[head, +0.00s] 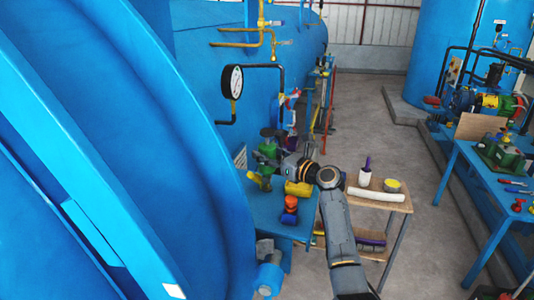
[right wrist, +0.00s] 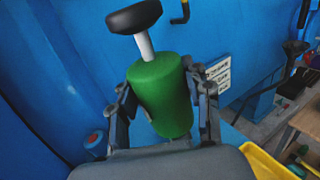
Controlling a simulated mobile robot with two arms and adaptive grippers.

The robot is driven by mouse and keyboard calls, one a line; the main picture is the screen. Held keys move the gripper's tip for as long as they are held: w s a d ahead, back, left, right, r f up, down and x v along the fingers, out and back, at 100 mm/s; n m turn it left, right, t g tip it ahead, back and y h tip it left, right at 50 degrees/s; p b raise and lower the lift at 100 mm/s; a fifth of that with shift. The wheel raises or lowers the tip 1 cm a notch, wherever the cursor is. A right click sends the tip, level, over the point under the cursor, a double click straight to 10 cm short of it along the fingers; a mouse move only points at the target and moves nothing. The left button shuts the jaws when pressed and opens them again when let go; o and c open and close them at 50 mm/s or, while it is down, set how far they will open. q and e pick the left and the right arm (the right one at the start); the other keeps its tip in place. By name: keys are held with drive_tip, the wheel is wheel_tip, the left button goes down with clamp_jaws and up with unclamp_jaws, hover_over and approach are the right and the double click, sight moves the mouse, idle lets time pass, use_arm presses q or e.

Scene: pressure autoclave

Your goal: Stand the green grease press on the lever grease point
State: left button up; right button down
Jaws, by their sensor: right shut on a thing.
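The green grease press (right wrist: 162,95) is a green cylinder with a white rod and a black knob on top. In the right wrist view it stands nearly upright, tilted slightly, between the fingers of my right gripper (right wrist: 165,92), which is shut on it. In the head view the press (head: 267,150) is at the end of my right arm (head: 280,157), beside the big blue vessel and above a blue shelf. The base of the press is hidden by my gripper in the wrist view. I cannot make out the lever grease point for certain. My left gripper is not in view.
On the blue shelf (head: 265,208) are a yellow cylinder (head: 298,188) and an orange-and-blue item (head: 289,210) close below my gripper. A pressure gauge (head: 232,82) juts from the vessel.

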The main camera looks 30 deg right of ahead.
drive_tip(key=shift+r+p, duration=0.15)
drive_tip(key=shift+p, duration=0.25)
drive_tip(key=shift+f+b, duration=0.8)
drive_tip(key=shift+f, duration=0.5)
drive_tip(key=c, duration=0.5)
unclamp_jaws()
drive_tip(key=shift+s+f, duration=0.1)
drive_tip(key=shift+f, duration=0.1)
drive_tip(key=v, duration=1.2)
drive_tip(key=shift+a+r, duration=0.1)
